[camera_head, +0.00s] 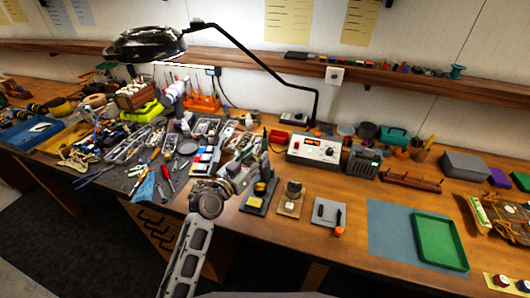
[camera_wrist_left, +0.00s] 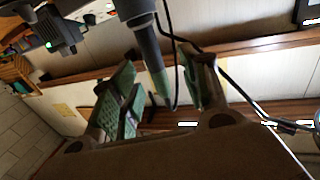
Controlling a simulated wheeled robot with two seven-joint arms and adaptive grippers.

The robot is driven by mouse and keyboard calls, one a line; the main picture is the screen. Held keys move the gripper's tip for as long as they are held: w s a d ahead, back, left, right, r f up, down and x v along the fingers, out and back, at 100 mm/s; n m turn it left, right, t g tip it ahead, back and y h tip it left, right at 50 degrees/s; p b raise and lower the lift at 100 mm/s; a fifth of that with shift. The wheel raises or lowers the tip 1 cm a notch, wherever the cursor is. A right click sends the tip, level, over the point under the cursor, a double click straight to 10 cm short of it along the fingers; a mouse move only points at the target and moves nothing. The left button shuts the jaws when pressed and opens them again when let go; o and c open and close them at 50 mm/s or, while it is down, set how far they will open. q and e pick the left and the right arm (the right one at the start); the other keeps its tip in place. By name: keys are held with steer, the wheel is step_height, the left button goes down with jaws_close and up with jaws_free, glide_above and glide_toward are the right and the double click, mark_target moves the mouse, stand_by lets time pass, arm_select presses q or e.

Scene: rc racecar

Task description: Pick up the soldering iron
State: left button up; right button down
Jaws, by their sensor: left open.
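My left gripper (camera_head: 247,150) reaches over the middle of the workbench (camera_head: 300,245), above a small stand with a yellow sponge (camera_head: 260,188). In the left wrist view my gripper (camera_wrist_left: 157,66) is open. A dark grey rod-shaped handle with a greenish end, which looks like the soldering iron (camera_wrist_left: 146,48), stands between its two green-padded fingers. A gap shows on each side, and contact cannot be made out. In the head view the iron is hard to tell apart from my gripper. My right gripper is not in view.
A white station with a red display (camera_head: 314,149) and a dark grey box (camera_head: 362,161) stand behind and to the right. A black lamp arm (camera_head: 262,65) arches over the bench. Tools crowd the left. A green tray (camera_head: 440,241) lies right on a blue mat (camera_head: 386,228).

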mark_target(263, 150)
arm_select(q)
steer(key=shift+d, duration=0.1)
stand_by(0.3)
steer(key=shift+d+p+x, duration=0.2)
steer(key=shift+p+x, duration=0.35)
steer(key=shift+x, duration=1.95)
jaws_close()
steer(key=shift+r+p, duration=0.2)
steer(key=shift+p, duration=0.1)
